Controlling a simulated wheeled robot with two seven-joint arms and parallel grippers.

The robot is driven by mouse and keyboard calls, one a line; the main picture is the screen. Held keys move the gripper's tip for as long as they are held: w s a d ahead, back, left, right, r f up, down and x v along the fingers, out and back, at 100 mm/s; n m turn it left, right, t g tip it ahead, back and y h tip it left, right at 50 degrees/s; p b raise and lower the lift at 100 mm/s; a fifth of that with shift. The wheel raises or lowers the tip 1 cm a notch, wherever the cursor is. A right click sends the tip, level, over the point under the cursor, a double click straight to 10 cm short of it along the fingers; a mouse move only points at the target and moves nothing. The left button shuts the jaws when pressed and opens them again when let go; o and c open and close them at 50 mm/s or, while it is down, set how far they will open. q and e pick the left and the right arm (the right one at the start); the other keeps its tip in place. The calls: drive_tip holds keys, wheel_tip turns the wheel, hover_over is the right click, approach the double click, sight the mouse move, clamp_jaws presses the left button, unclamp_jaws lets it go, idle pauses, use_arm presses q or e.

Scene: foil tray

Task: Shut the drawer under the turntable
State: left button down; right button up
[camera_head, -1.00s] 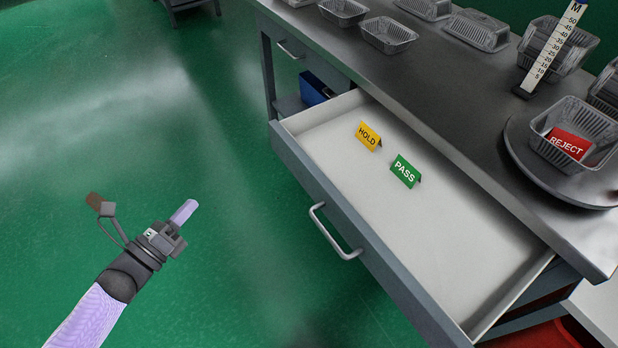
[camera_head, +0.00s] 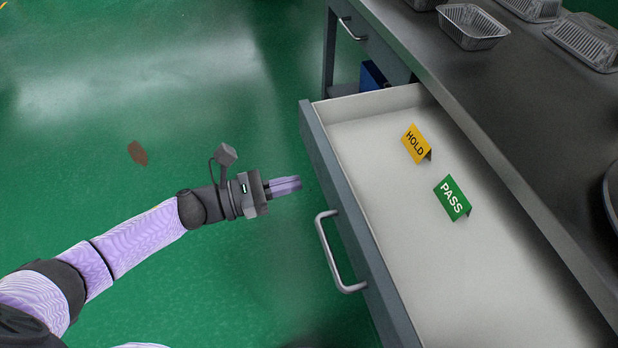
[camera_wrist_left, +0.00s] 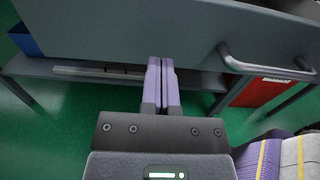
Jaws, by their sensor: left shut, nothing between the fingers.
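The drawer (camera_head: 352,222) under the steel worktop is pulled far out, its pale inside showing. A yellow HOLD sign (camera_head: 416,144) and a green PASS sign (camera_head: 453,198) stand in it. Its bar handle (camera_head: 333,262) is on the front panel. My left gripper (camera_head: 298,184) is shut and empty, in front of the drawer front and to the left of the handle, pointing at the panel. In the left wrist view, the gripper (camera_wrist_left: 161,62) points at the drawer front (camera_wrist_left: 120,30), with the handle (camera_wrist_left: 265,68) to the right. Of the turntable (camera_head: 612,190), only an edge shows. My right gripper is out of view.
Foil trays (camera_head: 470,27) stand on the worktop (camera_head: 520,130). Another closed drawer with a handle (camera_head: 352,29) is further back. A blue object (camera_head: 372,76) sits on the lower shelf. A red object (camera_wrist_left: 255,92) is under the bench. The green floor on the left is open.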

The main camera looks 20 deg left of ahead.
sight(322, 176)
use_arm(q)
drive_tip(key=x, duration=0.3)
drive_tip(key=shift+w+d+b, duration=0.1)
drive_tip(key=shift+b, duration=0.2)
drive_tip(key=shift+w+d, duration=0.1)
drive_tip(key=shift+d, duration=0.05)
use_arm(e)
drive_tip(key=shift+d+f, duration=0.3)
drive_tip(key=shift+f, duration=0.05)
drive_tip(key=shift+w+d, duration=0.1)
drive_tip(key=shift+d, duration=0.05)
